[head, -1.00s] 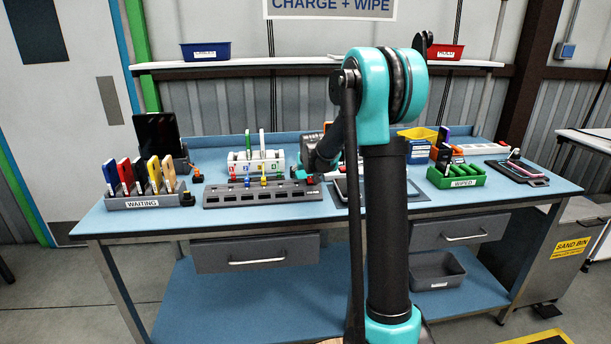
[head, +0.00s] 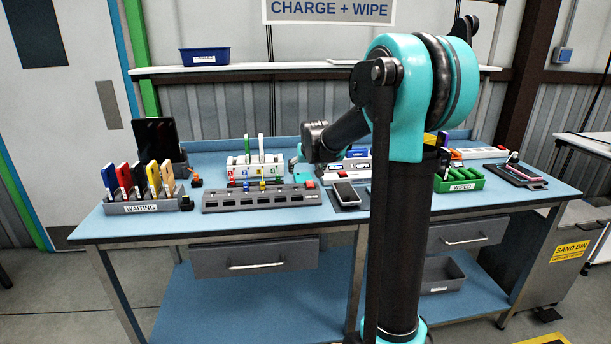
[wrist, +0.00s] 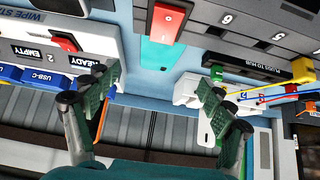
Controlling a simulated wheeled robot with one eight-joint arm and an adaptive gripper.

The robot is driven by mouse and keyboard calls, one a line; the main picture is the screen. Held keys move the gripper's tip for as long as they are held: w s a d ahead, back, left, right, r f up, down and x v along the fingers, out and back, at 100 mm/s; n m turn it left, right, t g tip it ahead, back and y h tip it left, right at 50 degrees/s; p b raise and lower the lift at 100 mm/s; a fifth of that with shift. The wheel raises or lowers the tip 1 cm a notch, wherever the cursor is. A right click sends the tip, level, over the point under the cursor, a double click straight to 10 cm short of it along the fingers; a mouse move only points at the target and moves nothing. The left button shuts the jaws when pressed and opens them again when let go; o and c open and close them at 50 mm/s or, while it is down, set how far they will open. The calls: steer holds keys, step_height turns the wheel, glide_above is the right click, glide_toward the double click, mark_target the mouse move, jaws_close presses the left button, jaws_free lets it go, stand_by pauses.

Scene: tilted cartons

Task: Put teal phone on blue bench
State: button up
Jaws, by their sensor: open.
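In the wrist view, a flat teal shape that looks like the teal phone (wrist: 158,54) lies on the blue bench (wrist: 205,52), between the white wipe station and the grey charging hub. The fingers appear apart from the teal shape. In the head view, my gripper (head: 297,162) is small and partly hidden over the back middle of the bench (head: 330,228).
A waiting rack (head: 140,207) with several phones stands at the left. The grey hub (head: 262,200) and a white cable unit (head: 255,165) are at the middle. A grey phone (head: 345,193) lies on a pad. A green wiped rack (head: 460,184) is at the right.

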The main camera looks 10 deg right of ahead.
steer(key=shift+v, duration=1.65)
steer(key=s+d+f, duration=0.1)
steer(key=s+f, duration=0.2)
steer(key=s, duration=0.3)
steer(key=s+d+f+g, duration=0.1)
steer(key=s+f, duration=0.2)
steer(key=s, duration=0.3)
steer(key=s+d+f+g, duration=0.1)
steer(key=s+f, duration=0.2)
steer(key=s, duration=0.4)
steer(key=shift+f, duration=0.4)
steer(key=s+f+g, duration=0.1)
steer(key=s+f, duration=0.4)
steer(key=s, duration=0.4)
steer(key=s+f+g, duration=0.1)
steer(key=s+f, duration=0.4)
steer(key=s, duration=0.4)
steer(key=shift+d, duration=0.45)
